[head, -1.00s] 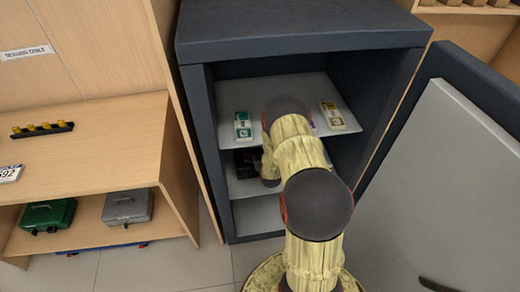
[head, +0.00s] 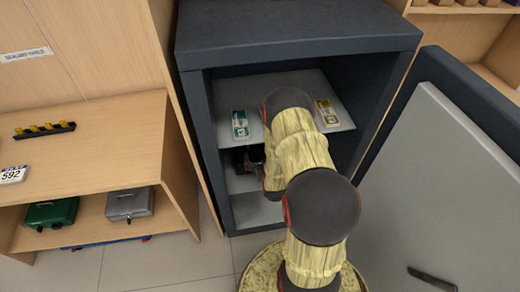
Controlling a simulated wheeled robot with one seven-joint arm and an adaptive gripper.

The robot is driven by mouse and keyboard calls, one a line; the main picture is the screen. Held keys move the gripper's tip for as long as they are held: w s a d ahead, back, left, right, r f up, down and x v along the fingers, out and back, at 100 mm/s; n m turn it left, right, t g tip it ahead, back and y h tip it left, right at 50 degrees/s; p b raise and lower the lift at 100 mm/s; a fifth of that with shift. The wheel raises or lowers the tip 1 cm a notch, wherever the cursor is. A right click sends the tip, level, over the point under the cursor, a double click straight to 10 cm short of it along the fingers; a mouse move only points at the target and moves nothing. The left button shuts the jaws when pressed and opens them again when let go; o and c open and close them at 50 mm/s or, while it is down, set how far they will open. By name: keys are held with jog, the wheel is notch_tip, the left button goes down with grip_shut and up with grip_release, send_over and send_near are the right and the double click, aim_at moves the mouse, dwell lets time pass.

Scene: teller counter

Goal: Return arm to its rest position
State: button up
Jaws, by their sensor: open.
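My arm, yellow with dark joints, reaches from the bottom of the head view up to the open dark safe (head: 300,38). My gripper (head: 250,158) shows in part as a dark shape below the upper shelf, left of my arm's bend. It is open, and I see nothing held in it. Its fingertips are hard to make out in the shadow. A green-and-white bundle (head: 240,124) lies on the left of the safe's upper shelf (head: 235,95). A yellow-and-white bundle (head: 327,113) lies on the right of that shelf. My arm hides the shelf's middle.
The safe's door (head: 450,170) stands open at the right. A wooden counter (head: 95,120) at the left bears a dark rack with yellow pieces (head: 45,130) and a number plate (head: 13,175). Green (head: 50,214) and grey (head: 130,203) cash boxes sit below. Clear floor (head: 180,262) lies in front.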

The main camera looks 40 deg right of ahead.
jog(key=shift+s+a+r, duration=0.1)
jog(key=shift+s+a, duration=0.1)
jog(key=shift+s, duration=0.1)
dwell(0.4)
